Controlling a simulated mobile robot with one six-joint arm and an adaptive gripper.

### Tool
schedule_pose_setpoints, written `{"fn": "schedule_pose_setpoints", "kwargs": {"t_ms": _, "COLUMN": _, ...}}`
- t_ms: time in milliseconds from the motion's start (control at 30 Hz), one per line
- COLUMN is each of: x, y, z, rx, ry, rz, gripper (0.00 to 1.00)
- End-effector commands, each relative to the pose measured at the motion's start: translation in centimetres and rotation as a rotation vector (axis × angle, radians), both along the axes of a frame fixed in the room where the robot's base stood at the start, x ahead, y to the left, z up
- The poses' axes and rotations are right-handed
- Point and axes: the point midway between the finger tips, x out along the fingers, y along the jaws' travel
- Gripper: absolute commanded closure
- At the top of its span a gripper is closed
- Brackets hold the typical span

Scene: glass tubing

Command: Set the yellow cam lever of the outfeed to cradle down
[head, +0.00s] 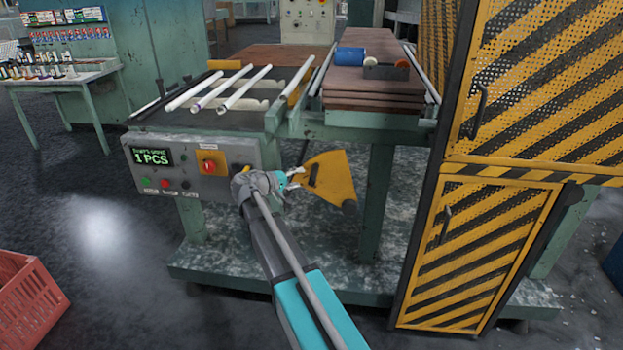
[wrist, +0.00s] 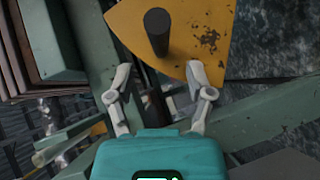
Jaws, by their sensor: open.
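The yellow cam lever (head: 330,178) is a worn yellow plate on the front of the green outfeed frame, to the right of the control box. In the wrist view the yellow plate (wrist: 205,32) fills the top, and the dark round knob (wrist: 157,22) points towards me, ahead of the fingertips. My gripper (head: 292,181) is at the plate's left side. In the wrist view my gripper (wrist: 158,75) is open and empty; its right fingertip overlaps the plate's lower edge. I cannot tell if they touch.
The control box (head: 190,168) with a red switch and a "1 PCS" display is left of my gripper. White glass tubes (head: 243,89) lie on the outfeed above. A striped yellow guard (head: 480,240) stands close on the right. A red crate (head: 28,305) is at lower left.

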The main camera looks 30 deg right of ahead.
Motion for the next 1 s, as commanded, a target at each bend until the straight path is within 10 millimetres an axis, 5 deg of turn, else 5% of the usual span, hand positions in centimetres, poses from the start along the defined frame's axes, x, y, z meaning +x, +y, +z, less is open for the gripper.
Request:
{"fn": "schedule_pose_setpoints", "kwargs": {"t_ms": 400, "x": 1.3, "y": -5.5, "z": -1.4, "rx": 0.0, "ry": -0.001, "rz": -0.001, "gripper": 0.32}}
{"fn": "schedule_pose_setpoints", "kwargs": {"t_ms": 933, "x": 1.4, "y": -6.8, "z": -1.5, "rx": 0.0, "ry": -0.001, "rz": -0.001, "gripper": 0.32}}
{"fn": "schedule_pose_setpoints", "kwargs": {"t_ms": 1000, "x": 1.4, "y": -6.8, "z": -1.5, "rx": 0.0, "ry": -0.001, "rz": -0.001, "gripper": 0.43}}
